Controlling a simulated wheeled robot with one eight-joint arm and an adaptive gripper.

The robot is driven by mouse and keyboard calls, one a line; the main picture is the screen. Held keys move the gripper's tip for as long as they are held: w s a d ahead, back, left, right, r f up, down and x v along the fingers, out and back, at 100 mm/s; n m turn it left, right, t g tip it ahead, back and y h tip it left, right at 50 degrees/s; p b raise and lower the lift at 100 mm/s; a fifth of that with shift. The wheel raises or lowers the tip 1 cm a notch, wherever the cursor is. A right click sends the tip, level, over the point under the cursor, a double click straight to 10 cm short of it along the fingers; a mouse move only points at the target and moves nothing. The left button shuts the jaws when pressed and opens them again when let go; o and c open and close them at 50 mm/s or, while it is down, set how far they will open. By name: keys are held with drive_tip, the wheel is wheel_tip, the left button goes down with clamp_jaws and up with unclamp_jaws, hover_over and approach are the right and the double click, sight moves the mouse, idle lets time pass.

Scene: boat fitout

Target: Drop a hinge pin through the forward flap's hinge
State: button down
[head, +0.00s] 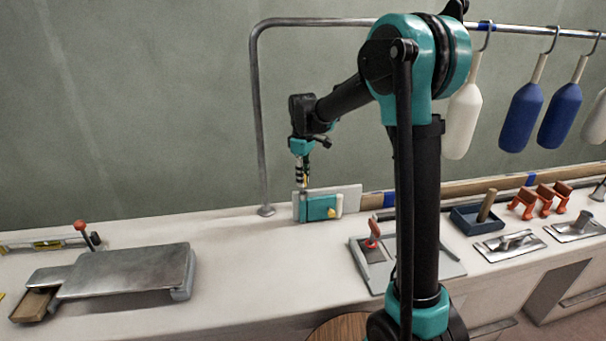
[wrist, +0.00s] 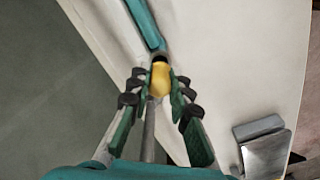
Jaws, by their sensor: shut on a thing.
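My gripper (wrist: 158,82) is shut on a yellow piece (wrist: 160,78), which I take to be the head of the hinge pin. In the head view my gripper (head: 304,182) points down just above the left end of a teal flap (head: 321,207) standing at the back of the white counter. The flap's teal edge (wrist: 145,24) runs up from the fingertips in the wrist view. A dark round end (wrist: 159,57) shows just beyond the yellow piece. The pin's shaft is not clearly visible, and I cannot tell whether it is in the hinge. A small yellow part (head: 332,212) is on the flap's face.
A white panel (head: 350,196) stands behind the flap. A metal rail post (head: 258,120) rises close to its left. A grey slab (head: 125,270) lies left, and a tray with a red-handled tool (head: 374,235) right. The counter (head: 235,250) between them is clear.

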drive_tip(key=shift+f, duration=1.35)
drive_tip(key=c, duration=1.3)
unclamp_jaws()
drive_tip(key=shift+r, duration=0.1)
